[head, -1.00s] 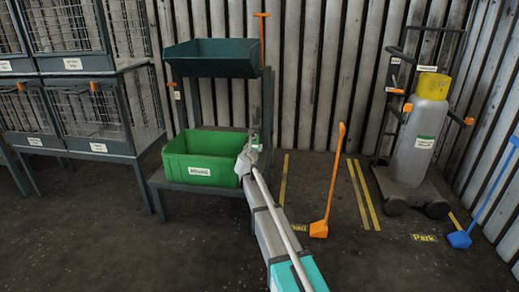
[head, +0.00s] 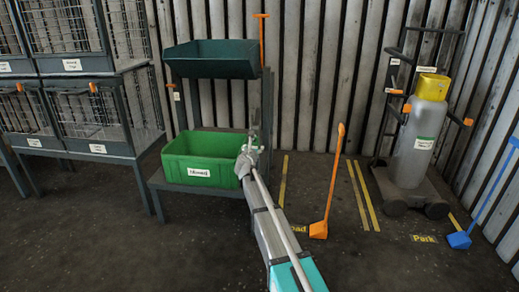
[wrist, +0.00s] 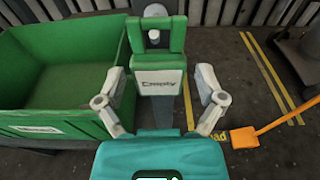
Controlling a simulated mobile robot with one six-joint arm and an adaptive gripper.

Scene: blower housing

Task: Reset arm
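My gripper (head: 250,150) is beside the right end of the green bin (head: 190,158), near the right post of the dark stand. In the wrist view my gripper (wrist: 160,78) has its two grey fingers spread wide, with gaps to a green labelled block (wrist: 158,82) between them. I cannot tell whether that block is mounted on the stand. The green bin also shows in the wrist view (wrist: 60,75), left of the fingers, and looks empty there.
A dark green hopper tray (head: 212,60) sits above the bin. Wire cages (head: 90,110) stand left. An orange scoop (head: 319,229) stands on the floor right of my arm. A trolley with a grey cylinder (head: 420,140) and a blue scoop (head: 459,240) are farther right. Floor at front left is clear.

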